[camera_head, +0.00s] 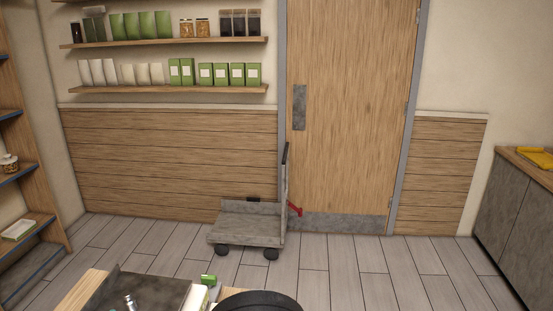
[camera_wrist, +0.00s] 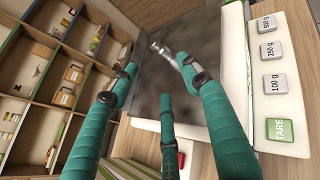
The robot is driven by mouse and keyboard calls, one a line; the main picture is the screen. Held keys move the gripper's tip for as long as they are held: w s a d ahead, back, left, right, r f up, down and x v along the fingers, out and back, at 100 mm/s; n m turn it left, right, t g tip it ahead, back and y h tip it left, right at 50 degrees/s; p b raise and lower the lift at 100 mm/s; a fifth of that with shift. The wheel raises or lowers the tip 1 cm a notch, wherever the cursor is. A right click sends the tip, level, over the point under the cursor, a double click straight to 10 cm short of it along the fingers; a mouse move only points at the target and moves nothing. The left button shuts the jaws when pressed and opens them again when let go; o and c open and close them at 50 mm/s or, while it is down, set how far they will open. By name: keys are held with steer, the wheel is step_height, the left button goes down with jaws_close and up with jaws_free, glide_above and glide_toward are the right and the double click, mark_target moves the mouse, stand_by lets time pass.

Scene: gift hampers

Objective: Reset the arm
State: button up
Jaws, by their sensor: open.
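My gripper (camera_wrist: 157,76) shows in the wrist view with its teal fingers spread apart and nothing between them that I can see held. Past the fingertips is a dark grey pan (camera_wrist: 205,38) with a small metallic object (camera_wrist: 160,46) over it. I cannot tell how far the fingertips are from that object. In the head view, the pan (camera_head: 160,290) and the metallic object (camera_head: 130,301) show at the bottom edge. My gripper does not clearly show there.
A white scale panel (camera_wrist: 276,75) with a green TARE button is at right in the wrist view. A wooden compartment shelf (camera_wrist: 40,75) is at left. In the head view, a grey cart (camera_head: 245,222) stands before the door (camera_head: 350,100). Floor around it is clear.

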mark_target(128, 306)
steer(key=p+x, duration=0.2)
steer(key=x, duration=0.3)
steer(key=shift+w+a, duration=0.1)
steer(key=shift+w, duration=0.2)
steer(key=shift+w+a+f, duration=0.25)
steer(key=shift+w+f, duration=0.1)
steer(key=shift+w, duration=0.05)
